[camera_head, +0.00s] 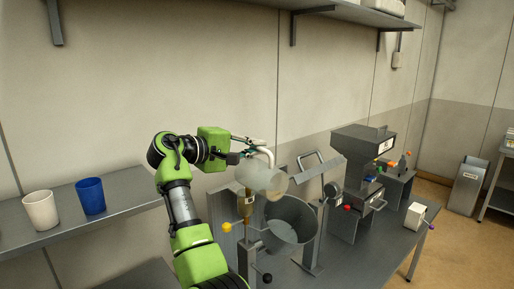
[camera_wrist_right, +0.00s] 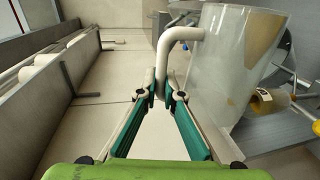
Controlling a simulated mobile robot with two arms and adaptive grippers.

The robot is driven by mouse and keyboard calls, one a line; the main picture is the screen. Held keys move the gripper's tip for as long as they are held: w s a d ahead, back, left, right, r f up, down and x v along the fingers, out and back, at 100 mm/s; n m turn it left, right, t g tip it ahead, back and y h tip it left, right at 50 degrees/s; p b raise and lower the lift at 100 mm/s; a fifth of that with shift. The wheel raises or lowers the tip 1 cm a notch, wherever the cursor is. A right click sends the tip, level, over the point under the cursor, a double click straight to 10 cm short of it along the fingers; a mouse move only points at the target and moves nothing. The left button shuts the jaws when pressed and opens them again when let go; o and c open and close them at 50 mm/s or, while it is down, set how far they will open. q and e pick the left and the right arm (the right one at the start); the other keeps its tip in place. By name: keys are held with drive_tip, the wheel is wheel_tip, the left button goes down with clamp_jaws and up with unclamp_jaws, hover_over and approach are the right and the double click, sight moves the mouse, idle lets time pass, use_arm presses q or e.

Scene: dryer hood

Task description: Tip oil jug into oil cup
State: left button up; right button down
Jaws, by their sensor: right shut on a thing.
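The oil jug (camera_head: 260,180) is a clear, pale vessel with a white handle, held tilted above the machine on the table. My right gripper (camera_head: 248,153) is shut on its handle; the wrist view also shows the fingers (camera_wrist_right: 165,95) on the handle (camera_wrist_right: 170,50) and the jug body (camera_wrist_right: 225,65). A tan patch shows in or through the jug there; I cannot tell which. A small amber cup-like vessel (camera_head: 245,205), apparently the oil cup, stands just below the jug's left side, its top partly hidden. My left gripper is not in view.
A large grey drum (camera_head: 291,217) stands close below and right of the jug. A grey machine (camera_head: 360,160) is further right, with a white box (camera_head: 415,216) at the table's edge. A white cup (camera_head: 41,210) and blue cup (camera_head: 90,196) stand on the left shelf.

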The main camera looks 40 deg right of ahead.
drive_tip(key=shift+w, duration=0.25)
drive_tip(key=shift+w+n+g, duration=0.3)
drive_tip(key=shift+w+n, duration=0.4)
drive_tip(key=shift+w+r, duration=0.1)
drive_tip(key=shift+w, duration=0.2)
drive_tip(key=shift+w+a+n, duration=0.1)
drive_tip(key=shift+w+n, duration=0.35)
drive_tip(key=shift+n, duration=0.05)
drive_tip(key=shift+w+g, duration=0.3)
drive_tip(key=shift+w, duration=0.05)
drive_tip(key=shift+w+n, duration=0.4)
drive_tip(key=shift+n, duration=0.1)
drive_tip(key=shift+w, duration=0.1)
idle(1.0)
